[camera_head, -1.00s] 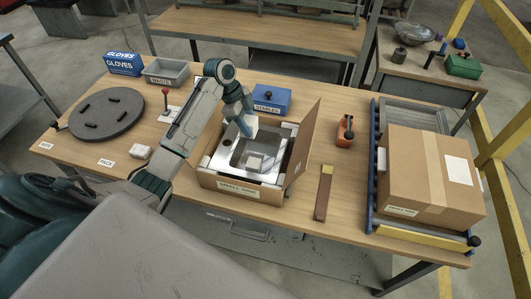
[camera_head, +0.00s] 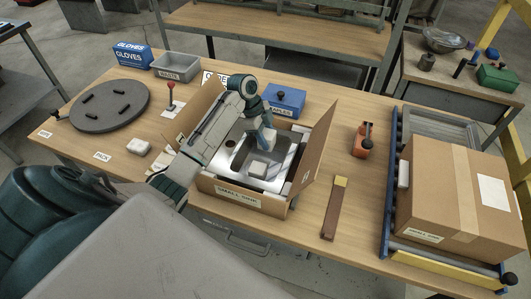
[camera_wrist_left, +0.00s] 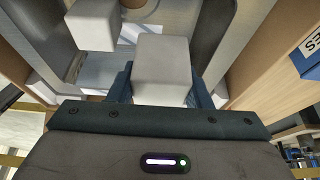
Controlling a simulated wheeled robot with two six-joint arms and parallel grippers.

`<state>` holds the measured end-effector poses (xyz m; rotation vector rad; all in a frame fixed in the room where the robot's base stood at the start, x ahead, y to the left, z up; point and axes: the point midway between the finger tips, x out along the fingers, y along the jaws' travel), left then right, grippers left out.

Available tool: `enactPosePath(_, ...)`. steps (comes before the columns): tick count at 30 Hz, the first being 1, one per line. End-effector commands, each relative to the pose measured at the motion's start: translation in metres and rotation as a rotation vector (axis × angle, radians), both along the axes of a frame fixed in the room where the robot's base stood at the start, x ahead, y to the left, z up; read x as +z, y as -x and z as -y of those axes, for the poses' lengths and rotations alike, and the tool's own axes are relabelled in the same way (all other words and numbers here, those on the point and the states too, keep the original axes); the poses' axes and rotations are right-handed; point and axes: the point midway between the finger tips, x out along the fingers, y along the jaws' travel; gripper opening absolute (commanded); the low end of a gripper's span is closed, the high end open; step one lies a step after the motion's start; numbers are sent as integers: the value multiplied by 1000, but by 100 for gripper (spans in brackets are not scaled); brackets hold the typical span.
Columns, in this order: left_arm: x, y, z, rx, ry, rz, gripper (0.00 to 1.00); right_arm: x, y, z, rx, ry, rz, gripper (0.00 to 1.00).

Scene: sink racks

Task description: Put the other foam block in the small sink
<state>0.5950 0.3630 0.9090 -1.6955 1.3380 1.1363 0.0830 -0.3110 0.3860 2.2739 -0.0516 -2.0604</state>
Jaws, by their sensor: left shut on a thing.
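The small sink (camera_head: 228,160) is a steel basin in an open cardboard box (camera_head: 235,197) labelled "SMALL SINK". My left gripper (camera_head: 268,138) is over the right part of the basin, pointing down. In the left wrist view it is shut on a pale grey foam block (camera_wrist_left: 162,68), between its blue fingers. Another pale foam block (camera_head: 258,169) sits inside the basin; it also shows at the upper left of the left wrist view (camera_wrist_left: 92,26). Whether the held block touches the sink is unclear. My right gripper is not in view.
The box flaps (camera_head: 318,148) stand up beside the sink. A white block-like item (camera_head: 138,147) lies near the PACK label. A blue staples box (camera_head: 285,100) is behind, an orange tool (camera_head: 363,140) to the right, and a large closed carton (camera_head: 450,195) far right.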

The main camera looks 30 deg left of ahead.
Motion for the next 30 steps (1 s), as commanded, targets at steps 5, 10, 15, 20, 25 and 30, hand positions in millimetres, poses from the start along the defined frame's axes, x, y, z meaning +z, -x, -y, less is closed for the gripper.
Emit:
enactPosePath(5,-27,1,1,1,2,-3,20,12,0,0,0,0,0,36)
enactPosePath(10,-44,1,1,0,2,-3,20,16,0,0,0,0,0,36)
enactPosePath(15,-67,0,1,0,1,-2,20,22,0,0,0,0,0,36)
enactPosePath(20,-74,0,0,-1,0,1,20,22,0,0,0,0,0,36)
enactPosePath(25,-74,0,0,-1,0,1,20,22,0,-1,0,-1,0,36)
enactPosePath(30,-76,0,0,-1,0,1,56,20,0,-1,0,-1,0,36)
